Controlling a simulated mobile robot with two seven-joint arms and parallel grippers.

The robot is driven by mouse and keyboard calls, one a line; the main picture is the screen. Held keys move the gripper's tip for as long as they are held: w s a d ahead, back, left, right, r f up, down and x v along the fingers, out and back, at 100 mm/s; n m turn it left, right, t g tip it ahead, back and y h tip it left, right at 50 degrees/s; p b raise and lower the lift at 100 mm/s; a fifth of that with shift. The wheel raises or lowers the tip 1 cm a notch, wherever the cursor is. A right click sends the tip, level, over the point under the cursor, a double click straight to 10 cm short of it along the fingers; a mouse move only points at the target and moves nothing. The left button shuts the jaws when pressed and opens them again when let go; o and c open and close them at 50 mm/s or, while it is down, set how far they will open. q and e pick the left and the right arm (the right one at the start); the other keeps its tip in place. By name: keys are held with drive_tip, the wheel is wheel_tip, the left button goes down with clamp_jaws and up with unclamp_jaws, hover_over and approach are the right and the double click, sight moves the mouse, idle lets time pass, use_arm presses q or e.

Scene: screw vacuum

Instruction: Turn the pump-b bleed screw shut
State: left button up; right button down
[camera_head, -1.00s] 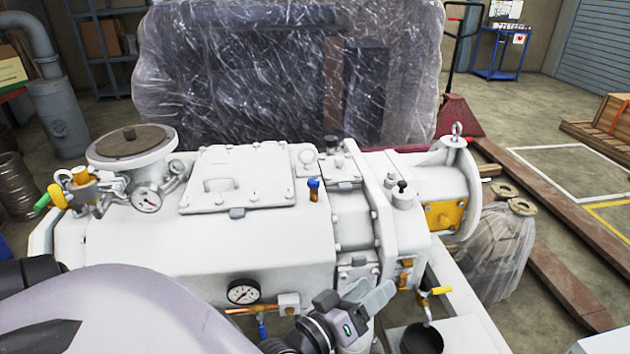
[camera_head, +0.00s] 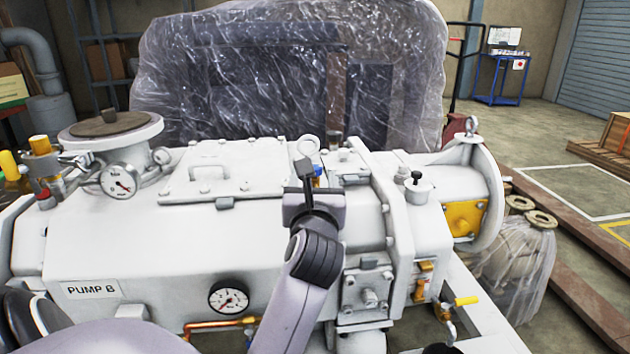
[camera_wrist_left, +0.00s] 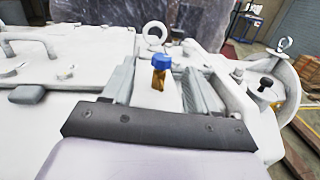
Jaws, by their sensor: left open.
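The white machine labelled PUMP B (camera_head: 150,255) fills the middle of the head view. On its top stands a small brass screw with a blue head (camera_head: 318,170), partly hidden behind my left gripper. The left wrist view shows the blue-headed screw (camera_wrist_left: 161,62) upright, with its brass shank below. My left gripper (camera_head: 304,175) is open and empty. In the wrist view its two fingers (camera_wrist_left: 158,88) lie to either side of the screw's line, apart from it; whether the screw is between the tips or just beyond them I cannot tell. My right gripper is not in view.
A lifting eye (camera_head: 307,147) and a raised cover plate (camera_head: 225,170) are close to the screw. A round gauge (camera_head: 118,181) stands at the left and another gauge (camera_head: 229,297) is on the front. A plastic-wrapped load (camera_head: 290,75) stands behind the pump.

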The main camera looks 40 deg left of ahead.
sight(315, 167)
use_arm(q)
drive_tip(key=shift+w+f, duration=0.15)
drive_tip(key=shift+w+a, duration=0.15)
drive_tip(key=shift+w, duration=0.05)
drive_tip(key=x, duration=0.6)
drive_tip(key=shift+w+a, duration=0.15)
drive_tip(key=shift+w, duration=0.1)
